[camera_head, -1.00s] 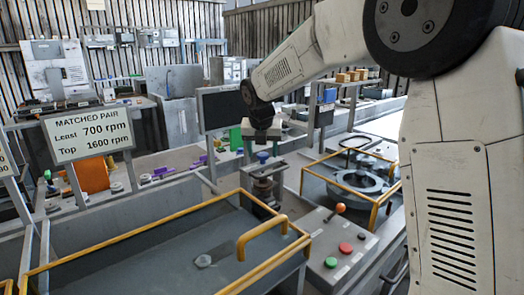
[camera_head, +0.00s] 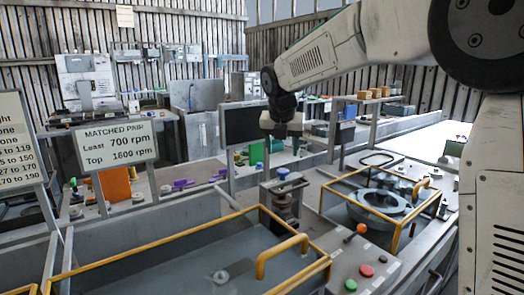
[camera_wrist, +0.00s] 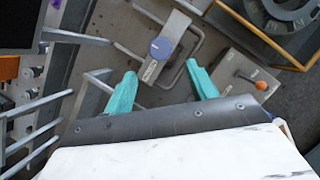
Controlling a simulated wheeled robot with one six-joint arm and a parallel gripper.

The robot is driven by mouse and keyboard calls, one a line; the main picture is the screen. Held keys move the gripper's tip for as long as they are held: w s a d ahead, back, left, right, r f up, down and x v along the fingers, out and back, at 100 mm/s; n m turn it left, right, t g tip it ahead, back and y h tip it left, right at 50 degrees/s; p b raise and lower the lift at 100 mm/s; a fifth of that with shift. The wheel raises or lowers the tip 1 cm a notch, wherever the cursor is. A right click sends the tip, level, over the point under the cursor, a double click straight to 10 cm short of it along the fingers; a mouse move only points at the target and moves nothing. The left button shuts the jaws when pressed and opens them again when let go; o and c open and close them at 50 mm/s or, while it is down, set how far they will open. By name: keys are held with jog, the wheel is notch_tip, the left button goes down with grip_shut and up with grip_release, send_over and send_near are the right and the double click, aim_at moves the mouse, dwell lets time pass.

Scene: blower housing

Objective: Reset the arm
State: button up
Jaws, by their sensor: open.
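My arm reaches in from the upper right in the head view, and its end, my gripper (camera_head: 282,142), hangs above the bench near a blue-topped clamp-like fixture (camera_head: 283,190). In the wrist view my gripper (camera_wrist: 160,88) shows two teal fingers spread apart with nothing held between them. The fixture's blue round knob (camera_wrist: 160,48) lies beyond and between the fingertips, apart from them.
A yellow-railed grey tray (camera_head: 190,268) fills the front. A control box with an orange-knobbed lever (camera_head: 361,229) and red and green buttons stands to its right. A yellow-framed round housing (camera_head: 380,203) is further right. A dark screen (camera_head: 245,124) and a "MATCHED PAIR" sign (camera_head: 115,143) stand behind.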

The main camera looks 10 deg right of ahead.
jog(key=s+f+m, duration=0.1)
jog(key=m, duration=0.1)
jog(key=s+f+m, duration=0.1)
jog(key=m, duration=0.1)
jog(key=s+f+m+g, duration=0.1)
jog(key=m, duration=0.1)
jog(key=shift+s+f+m, duration=0.1)
jog(key=shift+m, duration=0.3)
jog(key=s+d+f+m, duration=0.1)
jog(key=s+m, duration=0.7)
jog(key=s, duration=0.4)
jog(key=s+d+f+m+g+y, duration=0.1)
jog(key=s+d+f+m, duration=0.1)
jog(key=s+m, duration=0.6)
jog(key=s+d+f+m, duration=0.1)
jog(key=s+m, duration=0.7)
jog(key=s, duration=1)
jog(key=shift+s+d+f+g+y, duration=0.25)
jog(key=shift+d+f+g+y, duration=0.05)
jog(key=shift+d+f, duration=0.15)
